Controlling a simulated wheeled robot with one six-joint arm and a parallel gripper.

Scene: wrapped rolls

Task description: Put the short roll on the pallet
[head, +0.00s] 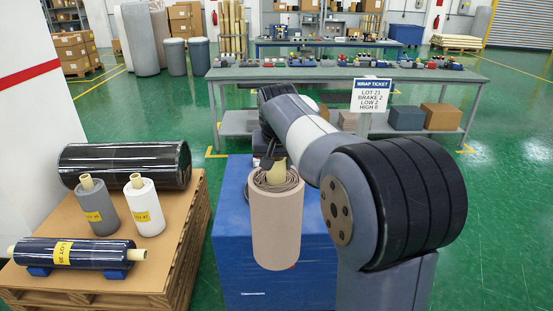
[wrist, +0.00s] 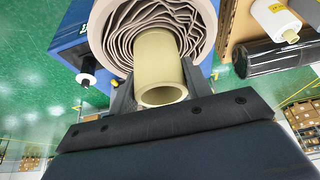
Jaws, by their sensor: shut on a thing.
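My gripper (head: 270,164) is shut on the pale yellow core of a beige roll (head: 277,225), at the core's upper end. The roll is upright, with loose, wavy layers at its top. In the wrist view, my gripper's fingers (wrist: 158,82) lie on both sides of the core (wrist: 160,62), and the roll (wrist: 99,40) extends beyond. In the head view the roll overlaps a blue block (head: 232,240); I cannot tell whether it touches it. The pallet (head: 85,282), wooden with a brown top, stands at the left. I cannot tell from its label which roll is called short.
On the pallet are a black roll (head: 125,163), a grey upright roll (head: 97,213), a white upright roll (head: 146,208) and a dark blue roll (head: 72,254) on cradles. A workbench (head: 300,76) with a wrap ticket sign (head: 371,95) stands behind. Green floor separates pallet and block.

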